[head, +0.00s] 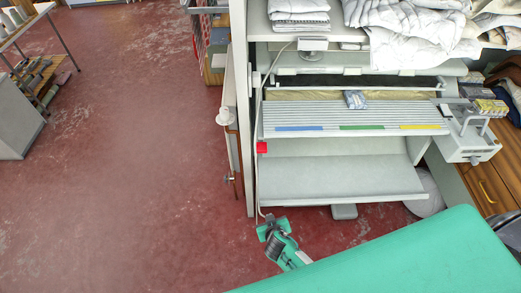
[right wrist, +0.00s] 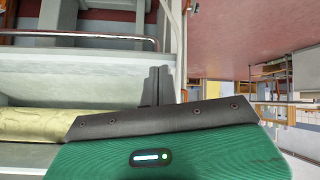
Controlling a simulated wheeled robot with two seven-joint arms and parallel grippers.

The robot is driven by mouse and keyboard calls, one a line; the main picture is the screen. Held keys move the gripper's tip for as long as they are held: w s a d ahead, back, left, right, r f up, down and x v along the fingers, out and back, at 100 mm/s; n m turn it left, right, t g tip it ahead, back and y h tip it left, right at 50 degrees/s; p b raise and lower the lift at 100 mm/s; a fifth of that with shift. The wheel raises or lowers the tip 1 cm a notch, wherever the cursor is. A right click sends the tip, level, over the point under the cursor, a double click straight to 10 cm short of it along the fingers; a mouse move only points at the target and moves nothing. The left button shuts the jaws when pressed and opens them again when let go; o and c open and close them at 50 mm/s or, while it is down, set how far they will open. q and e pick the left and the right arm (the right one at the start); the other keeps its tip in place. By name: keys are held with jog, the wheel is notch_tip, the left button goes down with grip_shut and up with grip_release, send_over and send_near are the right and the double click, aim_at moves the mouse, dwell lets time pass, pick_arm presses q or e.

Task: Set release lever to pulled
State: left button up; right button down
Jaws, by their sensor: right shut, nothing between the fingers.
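The rotary ironer (head: 340,180) stands right of centre in the head view, with a striped feed board and a pale padded roll behind it. I cannot tell for sure which part is the release lever. A small red block (head: 262,147) sits at the left end of the feed board, and a grey bent handle (head: 474,122) stands on the box at the right end. My right gripper (head: 271,228) is low in front of the ironer's left end, apart from both. In the right wrist view its dark fingers (right wrist: 157,86) are together and empty. My left gripper is out of view.
A chrome rail (right wrist: 80,38) and the yellowish padding (right wrist: 28,124) show at left in the wrist view. Folded linen (head: 300,15) lies on the shelf above. A tall panel (head: 240,110) borders the ironer's left side. The red floor (head: 130,170) to the left is clear.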

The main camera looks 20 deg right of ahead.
jog(key=w+a+r+m+t+h, duration=0.1)
jog(key=w+r+t, duration=0.15)
jog(key=r, duration=0.45)
jog(key=w+r+m+t, duration=0.1)
jog(key=w+r, duration=0.3)
jog(key=r, duration=0.2)
jog(key=m+t+h, duration=0.1)
jog(key=m+t, duration=0.1)
send_near(261, 142)
jog(key=s+a+r, duration=0.2)
jog(key=s+r, duration=0.1)
jog(key=s, duration=0.2)
jog(key=shift+w+f+g, duration=0.25)
jog(key=shift+w+d, duration=0.1)
jog(key=shift+w, duration=0.05)
jog(key=p+x, duration=0.2)
jog(key=x, duration=0.7)
jog(key=shift+w+d+f+p, duration=0.15)
jog(key=shift+w+d+p, duration=0.05)
jog(key=shift+w+p, duration=0.2)
